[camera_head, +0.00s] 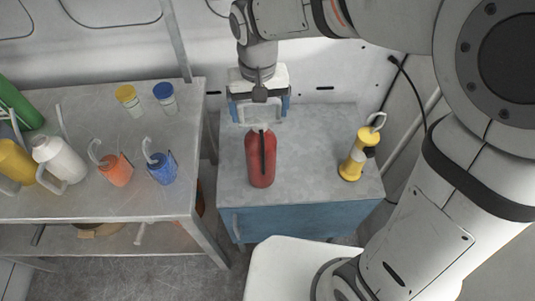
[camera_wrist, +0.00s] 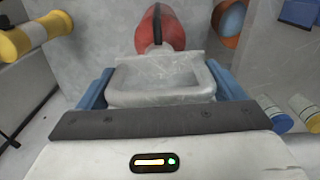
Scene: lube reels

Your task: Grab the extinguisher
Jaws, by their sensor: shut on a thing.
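The red extinguisher (camera_head: 262,170) is upright over the grey top of the blue cabinet (camera_head: 235,165), with a black strip down its front. Its pale grey loop handle (camera_head: 262,112) is at the top. My gripper (camera_head: 258,106) is above the red body, with its blue fingers on either side of the handle, shut on it. In the wrist view the pale handle (camera_wrist: 162,80) fills the space between the blue fingers, and the red body (camera_wrist: 163,28) shows beyond it. I cannot tell whether the extinguisher's base touches the cabinet top.
A yellow pump bottle (camera_head: 353,163) stands on the cabinet's right side. The grey table (camera_head: 150,200) at left holds several bottles and cans, including an orange one (camera_head: 116,170) and a blue one (camera_head: 162,168). A gap separates table and cabinet. A wall is behind.

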